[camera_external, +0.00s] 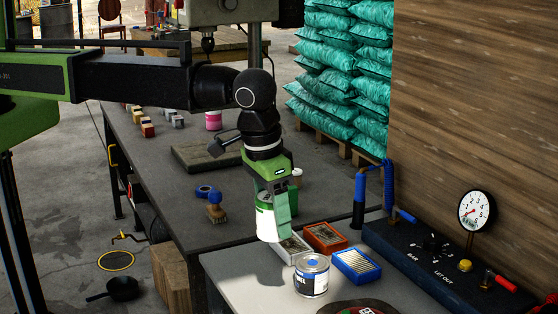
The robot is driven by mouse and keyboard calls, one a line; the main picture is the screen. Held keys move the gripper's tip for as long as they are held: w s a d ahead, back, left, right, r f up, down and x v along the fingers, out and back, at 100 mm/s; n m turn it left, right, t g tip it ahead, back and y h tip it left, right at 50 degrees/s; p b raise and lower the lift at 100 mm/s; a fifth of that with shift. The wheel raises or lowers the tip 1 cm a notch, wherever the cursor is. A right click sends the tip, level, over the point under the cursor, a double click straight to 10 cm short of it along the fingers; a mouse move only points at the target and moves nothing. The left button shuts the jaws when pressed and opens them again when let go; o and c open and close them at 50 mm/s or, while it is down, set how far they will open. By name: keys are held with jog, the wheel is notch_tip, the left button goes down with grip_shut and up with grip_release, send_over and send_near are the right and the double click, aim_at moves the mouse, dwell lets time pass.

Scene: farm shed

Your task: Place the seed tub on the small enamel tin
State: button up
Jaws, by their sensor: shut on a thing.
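My gripper (273,198) points down above the near end of the workbench and is shut on a white tub with some green on it, which looks like the seed tub (267,226). The tub is nearly upright, and the green fingers hide part of it.
Beside the tin are a blue tray (356,265), an orange tray (325,237) and a pale tray (291,248), close together. A dark round thing (356,307) lies at the front edge. A control panel with a gauge (476,211) stands at the right.

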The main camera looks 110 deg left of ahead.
jog(key=w+a+f+b, duration=0.1)
jog(key=a+f+b, duration=0.1)
jog(key=a, duration=0.1)
jog(key=w+a+f+b, duration=0.2)
jog(key=a, duration=0.1)
jog(key=w+a+f+b, duration=0.2)
jog(key=a+f, duration=0.1)
jog(key=a, duration=0.1)
jog(key=shift+b, duration=0.35)
jog(key=shift+w+a, duration=0.1)
jog(key=shift+a, duration=0.15)
notch_tip(320, 180, down, 4)
jog(key=b, duration=0.4)
jog(key=shift+f, duration=0.2)
jog(key=shift+r, duration=0.2)
jog(key=shift+f, duration=0.15)
jog(key=o, duration=1.5)
